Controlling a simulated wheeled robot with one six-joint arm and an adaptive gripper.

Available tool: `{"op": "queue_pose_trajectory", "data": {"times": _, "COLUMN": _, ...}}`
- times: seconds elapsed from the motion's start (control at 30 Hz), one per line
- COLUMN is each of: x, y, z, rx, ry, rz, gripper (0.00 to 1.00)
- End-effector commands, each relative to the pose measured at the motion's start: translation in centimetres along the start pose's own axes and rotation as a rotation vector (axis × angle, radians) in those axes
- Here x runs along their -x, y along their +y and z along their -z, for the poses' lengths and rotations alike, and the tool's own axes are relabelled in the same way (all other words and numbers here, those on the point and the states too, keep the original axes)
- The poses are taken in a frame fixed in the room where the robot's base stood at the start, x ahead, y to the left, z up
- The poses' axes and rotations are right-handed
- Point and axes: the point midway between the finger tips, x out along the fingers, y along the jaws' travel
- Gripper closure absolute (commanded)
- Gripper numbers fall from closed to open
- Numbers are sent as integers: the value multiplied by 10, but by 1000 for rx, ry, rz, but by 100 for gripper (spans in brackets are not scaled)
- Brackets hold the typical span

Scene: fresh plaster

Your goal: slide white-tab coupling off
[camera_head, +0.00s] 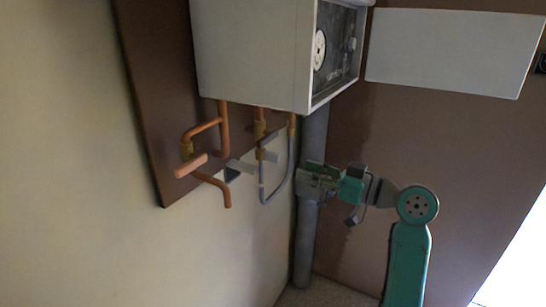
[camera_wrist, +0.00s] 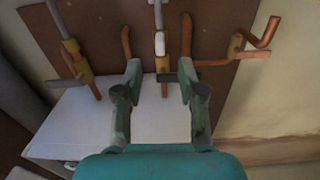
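In the wrist view a small white tab (camera_wrist: 160,43) shows on the middle pipe, above a brass coupling (camera_wrist: 162,67). My gripper (camera_wrist: 160,70) is open, with one finger on each side of that pipe and a gap on both sides. Nothing is held. A short dark bar sticks out beside the coupling near the right finger. In the head view my gripper (camera_head: 309,181) is right of the pipes, in front of a grey vertical pipe. A pale tab (camera_head: 241,166) shows low among the middle pipes. How far the fingers are from the coupling in depth I cannot tell.
A white boiler box (camera_head: 250,50) hangs above the pipes. A copper pipe with a brass valve (camera_head: 187,150) and an orange-brown handle is at left. A grey hose (camera_head: 286,185) loops close to my gripper. A brown backboard (camera_head: 150,90) and a grey floor pipe (camera_head: 305,245) are nearby.

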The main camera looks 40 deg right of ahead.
Motion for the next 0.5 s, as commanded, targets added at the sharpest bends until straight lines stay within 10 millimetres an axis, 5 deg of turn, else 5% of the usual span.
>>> {"op": "queue_pose_trajectory", "data": {"times": 0.23, "x": -1, "y": 2, "z": 13, "rx": 35, "ry": -8, "rz": 22, "gripper": 60}}
{"op": "queue_pose_trajectory", "data": {"times": 0.5, "x": -43, "y": 0, "z": 12, "rx": 33, "ry": -9, "rz": 24, "gripper": 60}}
